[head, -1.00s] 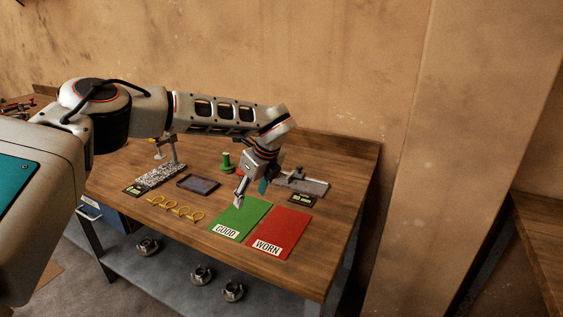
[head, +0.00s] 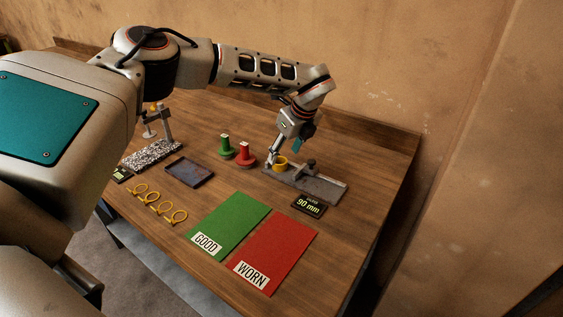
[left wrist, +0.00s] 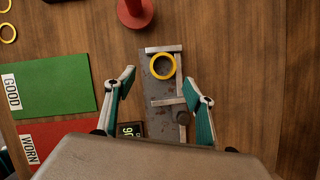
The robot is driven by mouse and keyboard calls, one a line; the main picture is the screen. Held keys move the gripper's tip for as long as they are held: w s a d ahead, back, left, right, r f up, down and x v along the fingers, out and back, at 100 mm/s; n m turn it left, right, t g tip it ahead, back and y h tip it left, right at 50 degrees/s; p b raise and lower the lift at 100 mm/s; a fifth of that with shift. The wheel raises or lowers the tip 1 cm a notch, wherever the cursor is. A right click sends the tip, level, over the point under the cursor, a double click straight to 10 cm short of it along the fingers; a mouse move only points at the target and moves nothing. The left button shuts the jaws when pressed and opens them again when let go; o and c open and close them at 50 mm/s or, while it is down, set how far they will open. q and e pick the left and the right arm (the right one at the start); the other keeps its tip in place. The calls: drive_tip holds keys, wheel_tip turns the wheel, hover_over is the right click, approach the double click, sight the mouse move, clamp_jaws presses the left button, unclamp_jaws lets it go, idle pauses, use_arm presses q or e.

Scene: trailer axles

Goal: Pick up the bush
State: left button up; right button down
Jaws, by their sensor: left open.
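The bush, a yellow ring (head: 280,163), lies on the grey measuring fixture (head: 325,188) near its left end. In the left wrist view the bush (left wrist: 162,66) sits between the fixture's end bar and its sliding jaw, on the flat plate (left wrist: 158,92). My left gripper (head: 284,153) points down just above the bush in the head view. In the left wrist view its teal fingers (left wrist: 161,77) are spread apart, one on either side of the bush, and nothing is between them in grip. My right gripper is not in view.
A red post (head: 245,156) and a green post (head: 226,149) stand left of the fixture. A display (head: 309,205) reads 90 mm. The green GOOD mat (head: 229,224) and red WORN mat (head: 275,250) are empty. Several yellow rings (head: 155,204) lie near the table's front edge.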

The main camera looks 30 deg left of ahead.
sight(281, 161)
use_arm(q)
drive_tip(key=shift+a+f, duration=0.2)
drive_tip(key=shift+f, duration=0.2)
drive_tip(key=x, duration=0.3)
drive_tip(key=shift+w+a+f+p, duration=0.1)
drive_tip(key=shift+w+f+p, duration=0.15)
drive_tip(key=shift+w+p, duration=0.1)
drive_tip(key=shift+w+a+f, duration=0.1)
drive_tip(key=shift+a+f, duration=0.1)
drive_tip(key=shift+f, duration=0.25)
drive_tip(key=c, duration=1.2)
drive_tip(key=shift+c, duration=0.8)
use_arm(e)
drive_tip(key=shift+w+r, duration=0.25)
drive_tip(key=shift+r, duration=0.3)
use_arm(q)
drive_tip(key=shift+r, duration=0.1)
